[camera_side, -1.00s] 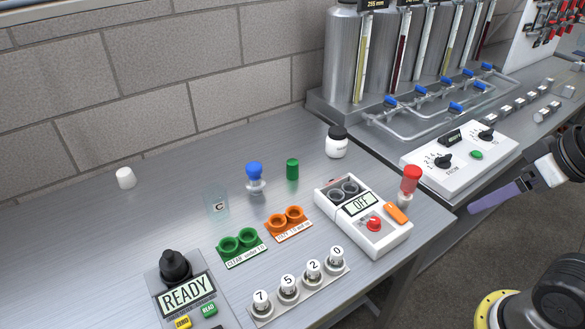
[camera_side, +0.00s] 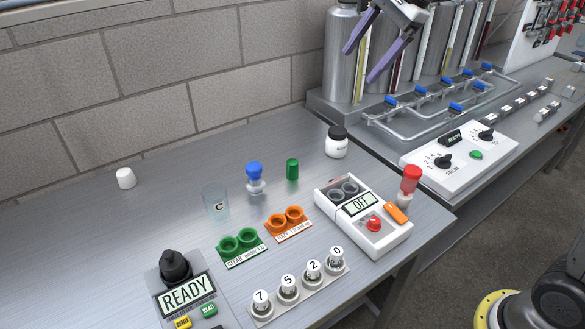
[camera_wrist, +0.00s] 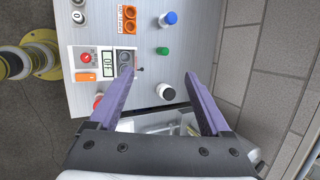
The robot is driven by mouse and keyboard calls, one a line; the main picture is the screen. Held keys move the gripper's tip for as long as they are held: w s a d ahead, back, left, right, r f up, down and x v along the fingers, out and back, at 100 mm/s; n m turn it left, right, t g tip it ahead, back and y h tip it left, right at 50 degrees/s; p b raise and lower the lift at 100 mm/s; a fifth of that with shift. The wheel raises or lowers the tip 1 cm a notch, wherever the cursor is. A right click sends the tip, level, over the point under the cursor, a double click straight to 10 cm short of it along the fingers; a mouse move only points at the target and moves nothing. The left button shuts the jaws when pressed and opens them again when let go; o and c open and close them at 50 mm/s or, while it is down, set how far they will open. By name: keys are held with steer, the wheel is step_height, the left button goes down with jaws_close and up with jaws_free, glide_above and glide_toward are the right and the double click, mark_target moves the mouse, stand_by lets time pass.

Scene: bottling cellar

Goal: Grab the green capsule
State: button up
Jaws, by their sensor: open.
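The green capsule (camera_side: 292,169) is a small upright cylinder standing on the steel bench, between the blue-topped bottle and the black-capped white jar. It also shows in the wrist view (camera_wrist: 162,51), beyond my fingertips and between their lines. My gripper (camera_side: 362,66) has two purple fingers spread apart with nothing between them. It is high in the air, up and to the right of the capsule in the side view, in front of the steel tanks. In the wrist view my gripper (camera_wrist: 157,80) is open above the bench.
Near the capsule stand a blue-topped bottle (camera_side: 254,178), a black-capped jar (camera_side: 337,143), orange cups (camera_side: 288,220) and a white meter (camera_side: 364,217) reading OFF. A clear beaker (camera_side: 215,203) and green cups (camera_side: 239,244) are further left. Bare bench lies behind the capsule.

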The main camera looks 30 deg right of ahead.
steer(key=w+f+m+g, duration=0.1)
steer(key=w+f+m, duration=0.2)
steer(key=w+f, duration=0.5)
steer(key=g+y, duration=0.1)
steer(key=g, duration=0.1)
glide_above(295, 161)
steer(key=s+d, duration=0.1)
steer(key=d, duration=0.3)
step_height(295, 161, down, 16)
steer(key=shift+m, duration=0.4)
steer(key=x, duration=0.8)
steer(key=shift+s+f, duration=0.25)
steer(key=shift+s, duration=0.1)
steer(key=shift+x, duration=2.8)
steer(key=shift+a, duration=0.1)
steer(key=shift+c, duration=0.2)
steer(key=c, duration=0.8)
